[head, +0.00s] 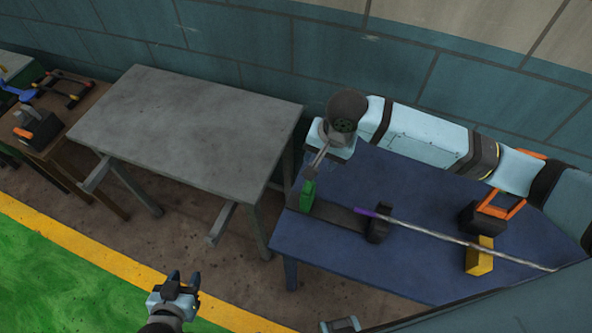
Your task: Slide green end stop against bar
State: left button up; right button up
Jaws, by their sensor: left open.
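The green end stop (307,196) stands at the left end of a dark flat strip (340,216) on the blue table. The bar (430,235) is a long thin grey rod with a purple tip (366,212). It runs right across a dark block and a yellow block, and its tip is apart from the green stop. My right arm reaches in from the right. Its gripper (314,166) is at the top of the green stop; I cannot tell whether it grips it. My left gripper (184,279) is open and empty at the bottom, over the floor.
The dark block (378,224) and yellow block (480,256) sit under the bar. A black and orange object (492,211) stands behind it on the blue table (345,262). A bare grey table (190,125) is to the left. The wall is close behind.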

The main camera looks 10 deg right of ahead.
jog(key=x, duration=1.3)
jog(key=shift+d+f+p, duration=0.2)
jog(key=shift+d+p, duration=0.2)
jog(key=shift+c, duration=0.2)
grip_shut()
jog(key=shift+d, duration=0.1)
